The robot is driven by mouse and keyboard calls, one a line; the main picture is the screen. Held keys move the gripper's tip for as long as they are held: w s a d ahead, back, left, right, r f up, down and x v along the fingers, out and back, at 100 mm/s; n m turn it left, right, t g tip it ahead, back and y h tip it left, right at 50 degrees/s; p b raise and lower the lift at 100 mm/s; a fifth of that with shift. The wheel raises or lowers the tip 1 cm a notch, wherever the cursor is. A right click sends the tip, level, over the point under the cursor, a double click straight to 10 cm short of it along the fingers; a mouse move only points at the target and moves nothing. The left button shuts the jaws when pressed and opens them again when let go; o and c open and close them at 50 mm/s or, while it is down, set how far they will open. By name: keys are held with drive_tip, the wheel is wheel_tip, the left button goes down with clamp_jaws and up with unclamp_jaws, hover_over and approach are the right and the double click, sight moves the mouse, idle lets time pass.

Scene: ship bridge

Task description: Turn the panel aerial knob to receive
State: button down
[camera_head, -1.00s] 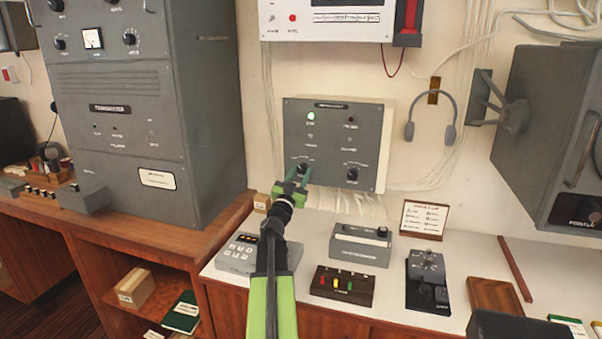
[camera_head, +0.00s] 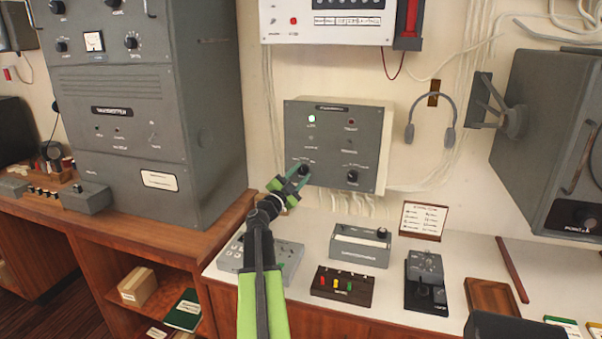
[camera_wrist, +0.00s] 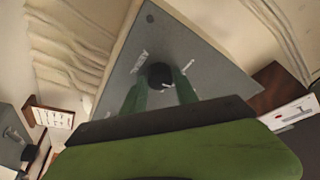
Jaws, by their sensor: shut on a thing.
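The grey wall panel (camera_head: 340,128) carries a lit green lamp at upper left and two black knobs along its bottom. My gripper (camera_head: 299,176) is at the lower left knob (camera_head: 304,169), with its green fingers on either side of it. In the wrist view the black knob (camera_wrist: 159,75) sits between my fingertips (camera_wrist: 161,88), and the jaws are shut on it. The lower right knob (camera_head: 352,175) is untouched.
Below the panel, a white counter holds a grey keypad box (camera_head: 285,258), a grey box (camera_head: 360,247), a dark switch block (camera_head: 343,286) and a black key unit (camera_head: 427,280). A large grey transmitter cabinet (camera_head: 150,110) stands left. A headset (camera_head: 431,125) hangs right.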

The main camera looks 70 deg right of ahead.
idle(0.4)
drive_tip(key=c, duration=1)
unclamp_jaws()
drive_tip(key=shift+a+r, duration=0.1)
drive_tip(key=shift+o, duration=0.2)
drive_tip(key=b+v, duration=0.4)
drive_tip(key=v, duration=1.3)
drive_tip(key=shift+b, duration=0.35)
drive_tip(key=shift+a, duration=0.15)
